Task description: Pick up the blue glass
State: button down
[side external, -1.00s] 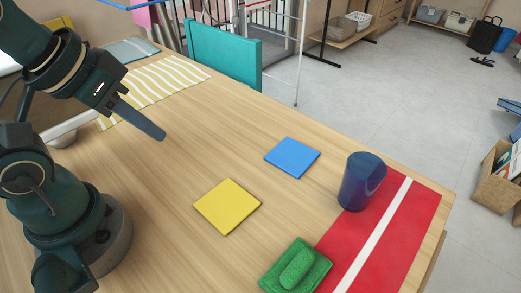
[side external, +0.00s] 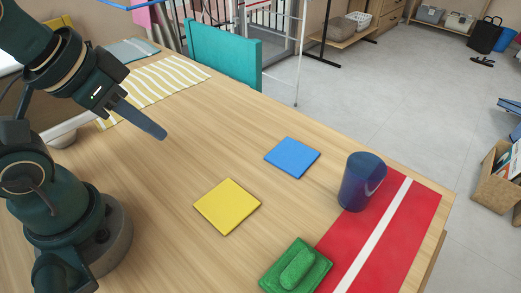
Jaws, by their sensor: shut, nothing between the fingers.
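The blue glass (side external: 361,182) is a dark blue cylinder standing upright at the right of the table. It stands at the left edge of a red cloth (side external: 408,215) with a white stripe. My gripper (side external: 163,135) is at the upper left, raised over the table and well apart from the glass. Its fingers are together and hold nothing.
A blue square (side external: 292,157) and a yellow square (side external: 227,206) lie flat between my gripper and the glass. A green block-like object (side external: 297,267) sits at the front. A striped yellow cloth (side external: 160,88) lies at the back left. Bare wood surrounds the squares.

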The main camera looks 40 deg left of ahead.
grip_release()
jog(key=shift+r, duration=0.1)
